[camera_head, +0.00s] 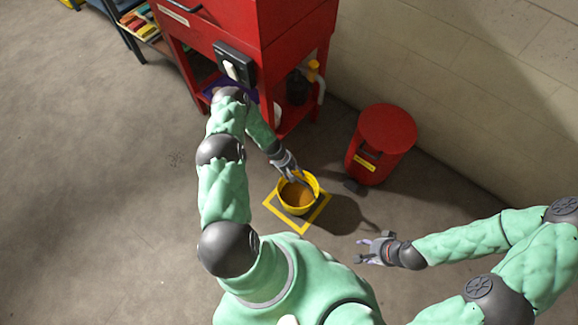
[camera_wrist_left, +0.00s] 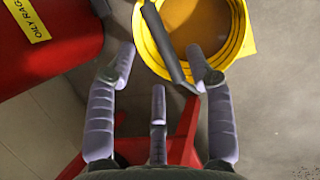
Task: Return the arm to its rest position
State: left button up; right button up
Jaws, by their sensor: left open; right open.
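My left gripper (camera_head: 291,172) is over the rim of a yellow bucket (camera_head: 312,184) that has brown contents. In the left wrist view the fingers of my left gripper (camera_wrist_left: 165,75) are spread apart, and the yellow bucket (camera_wrist_left: 240,40) lies beyond them. A dark grey bar-like part (camera_wrist_left: 165,45) crosses the bucket's rim between the fingers, and I see no finger closed on it. My right gripper (camera_head: 372,250) is open and empty above the floor at the right.
The bucket stands inside a yellow floor square (camera_head: 312,221). A red oily-rag can (camera_head: 384,140) stands right of it by the wall. A red workbench cabinet (camera_head: 250,30) stands behind my left arm. The floor at the left is clear.

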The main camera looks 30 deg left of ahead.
pick_arm(q)
jog(key=v, duration=0.6)
jog(key=shift+a+r, duration=0.2)
jog(key=shift+r, duration=0.15)
jog(key=s+d+r+m+p, duration=0.3)
jog(key=s+d+r+m, duration=0.4)
jog(key=d+r, duration=0.3)
jog(key=s+d+r+m+g+p, duration=0.1)
jog(key=s+d+r+m+p, duration=0.3)
jog(key=d, duration=0.9)
jog(key=s+r+m, duration=0.3)
jog(key=s+r, duration=0.1)
jog(key=r, duration=0.1)
jog(key=shift+s+r+y, duration=0.3)
jog(key=shift+s+r, duration=0.1)
